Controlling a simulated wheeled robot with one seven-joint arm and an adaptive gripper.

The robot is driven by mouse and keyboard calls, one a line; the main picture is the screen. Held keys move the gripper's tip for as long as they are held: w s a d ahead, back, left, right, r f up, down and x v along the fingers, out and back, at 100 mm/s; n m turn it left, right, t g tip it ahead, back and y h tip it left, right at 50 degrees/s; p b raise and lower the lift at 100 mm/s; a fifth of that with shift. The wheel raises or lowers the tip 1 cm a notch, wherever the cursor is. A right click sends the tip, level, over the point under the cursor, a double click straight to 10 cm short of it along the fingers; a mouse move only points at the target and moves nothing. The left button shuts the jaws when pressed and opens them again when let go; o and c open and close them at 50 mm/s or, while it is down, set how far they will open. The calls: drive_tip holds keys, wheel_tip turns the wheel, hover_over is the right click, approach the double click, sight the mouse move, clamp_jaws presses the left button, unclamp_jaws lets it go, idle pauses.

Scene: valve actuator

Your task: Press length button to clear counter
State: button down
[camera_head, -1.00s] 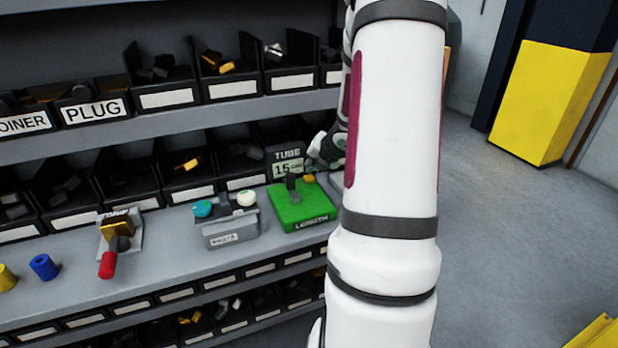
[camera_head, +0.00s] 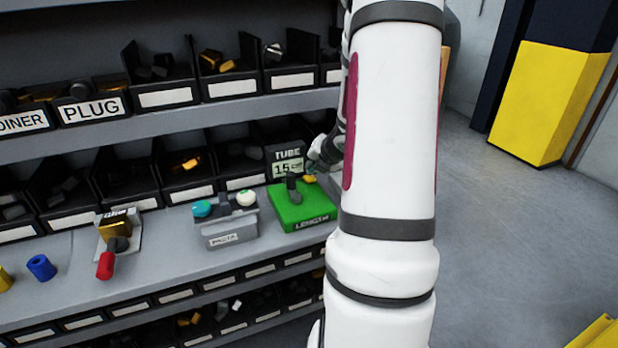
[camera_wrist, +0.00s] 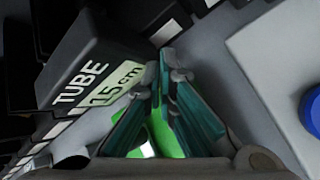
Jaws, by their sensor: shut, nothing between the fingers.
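The green LENGTH box (camera_head: 302,212) sits on the middle shelf, with a dark upright knob (camera_head: 292,188) and a small yellow button (camera_head: 309,179) on its top. Behind it stands the dark TUBE counter (camera_head: 287,166), its pale display reading 15 cm. The counter also shows in the wrist view (camera_wrist: 88,75). My gripper (camera_head: 313,168) is shut and empty, its tips close by the yellow button. In the wrist view my gripper (camera_wrist: 166,66) has its fingers together over the green box (camera_wrist: 160,135). The fingers hide the button there, so I cannot tell whether they touch it.
A grey box (camera_head: 227,228) with teal and white buttons stands left of the green box. Farther left is a red-handled lever (camera_head: 105,264). Black bins line the shelves behind. A blue round part (camera_wrist: 312,108) lies right in the wrist view. Open floor (camera_head: 530,240) is at right.

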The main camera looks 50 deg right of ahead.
sight(312, 176)
drive_tip(key=shift+f+b, duration=0.45)
drive_tip(key=shift+f, duration=0.05)
idle(0.5)
idle(0.3)
drive_tip(key=shift+r+p, duration=0.85)
drive_tip(key=shift+r, duration=0.1)
wheel_tip(312, 176, up, 5)
drive_tip(key=p, duration=0.4)
drive_tip(key=shift+f, duration=0.15)
drive_tip(key=shift+p, duration=0.3)
idle(0.3)
